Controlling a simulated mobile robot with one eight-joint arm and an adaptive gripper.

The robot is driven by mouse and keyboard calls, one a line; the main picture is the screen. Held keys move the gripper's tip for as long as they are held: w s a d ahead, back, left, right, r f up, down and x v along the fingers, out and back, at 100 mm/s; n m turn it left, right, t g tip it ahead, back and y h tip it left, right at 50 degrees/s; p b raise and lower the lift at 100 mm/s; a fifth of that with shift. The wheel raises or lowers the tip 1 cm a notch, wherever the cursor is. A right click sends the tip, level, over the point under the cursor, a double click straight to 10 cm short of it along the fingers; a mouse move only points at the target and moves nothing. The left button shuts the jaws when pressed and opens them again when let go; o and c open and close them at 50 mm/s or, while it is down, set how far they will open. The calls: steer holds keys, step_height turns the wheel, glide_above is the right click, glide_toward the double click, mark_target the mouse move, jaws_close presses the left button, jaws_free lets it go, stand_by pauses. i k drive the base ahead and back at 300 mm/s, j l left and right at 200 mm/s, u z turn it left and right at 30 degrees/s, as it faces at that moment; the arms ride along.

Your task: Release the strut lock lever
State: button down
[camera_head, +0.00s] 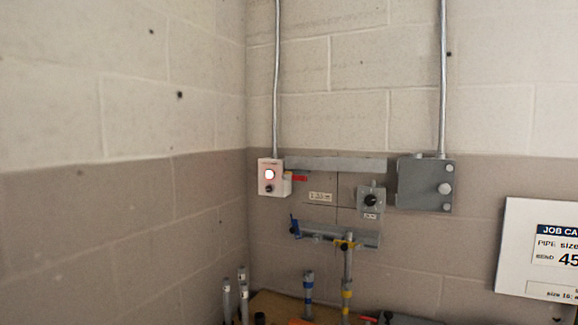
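A short grey strut rail (365,239) is on the back wall, low in the middle of the view. A blue lever (295,226) stands up at its left end, tilted slightly left. A yellow clamp (345,244) sits on the rail around a vertical grey pipe (348,264). A small red handle (299,178) sticks out to the right of the white box above. No readable label marks which of these is the strut lock lever. My gripper is not in view.
A white box (269,178) with a lit button, a grey switch box (371,201) and a larger grey box (425,184) are on the wall. Upright pipes (243,284) stand at lower left. A job card board (538,248) is at right. A brown surface (268,305) is below.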

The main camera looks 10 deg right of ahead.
mark_target(295, 178)
steer(key=i+j+z, duration=0.1)
steer(key=i+j, duration=0.3)
steer(key=i, duration=0.15)
steer(key=i+j, duration=0.45)
steer(key=i+z, duration=0.05)
steer(key=i, duration=0.1)
